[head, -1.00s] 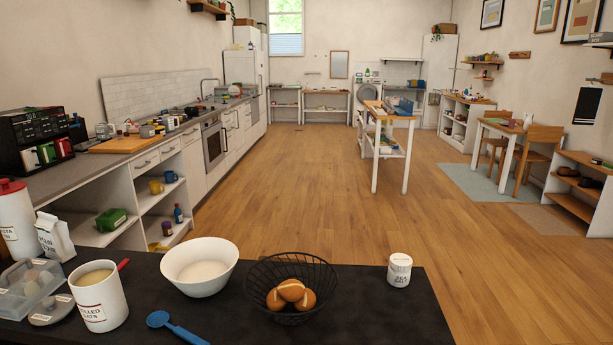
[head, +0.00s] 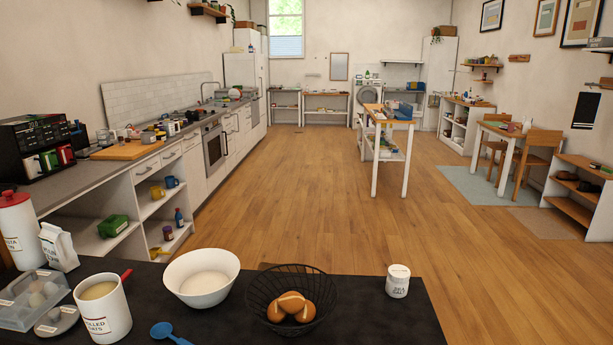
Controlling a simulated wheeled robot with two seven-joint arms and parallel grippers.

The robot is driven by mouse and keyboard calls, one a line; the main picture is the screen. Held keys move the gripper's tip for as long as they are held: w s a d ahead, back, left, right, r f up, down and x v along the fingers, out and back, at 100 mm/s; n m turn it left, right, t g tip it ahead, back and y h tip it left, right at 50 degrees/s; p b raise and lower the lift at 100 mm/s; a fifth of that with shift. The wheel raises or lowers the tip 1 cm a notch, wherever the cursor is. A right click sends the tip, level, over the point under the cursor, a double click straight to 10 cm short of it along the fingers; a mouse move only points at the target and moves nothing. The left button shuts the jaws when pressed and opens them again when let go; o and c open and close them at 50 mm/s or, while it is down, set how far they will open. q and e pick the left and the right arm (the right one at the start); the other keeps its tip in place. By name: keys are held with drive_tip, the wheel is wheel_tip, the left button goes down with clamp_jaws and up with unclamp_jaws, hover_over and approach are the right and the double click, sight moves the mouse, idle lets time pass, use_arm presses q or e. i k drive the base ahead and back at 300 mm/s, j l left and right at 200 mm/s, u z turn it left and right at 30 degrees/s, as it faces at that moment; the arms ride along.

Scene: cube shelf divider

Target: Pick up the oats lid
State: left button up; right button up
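The oats lid (head: 57,320) is a small grey disc with a pale label. It lies on the dark counter (head: 376,318) at the lower left, between the clear egg box and the oats canister. The oats canister (head: 103,312) is white with dark lettering, stands upright and open, and shows pale contents. A red-tipped handle shows at its rim. Neither of my grippers is in the head view.
A clear egg box (head: 30,298), a white carton (head: 59,247) and a red-lidded canister (head: 17,229) crowd the left. A white bowl (head: 201,278), blue scoop (head: 166,331), wire basket (head: 262,290) with brown items and white jar (head: 398,281) stand rightward.

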sight(59, 319)
drive_tip(key=u, duration=1.5)
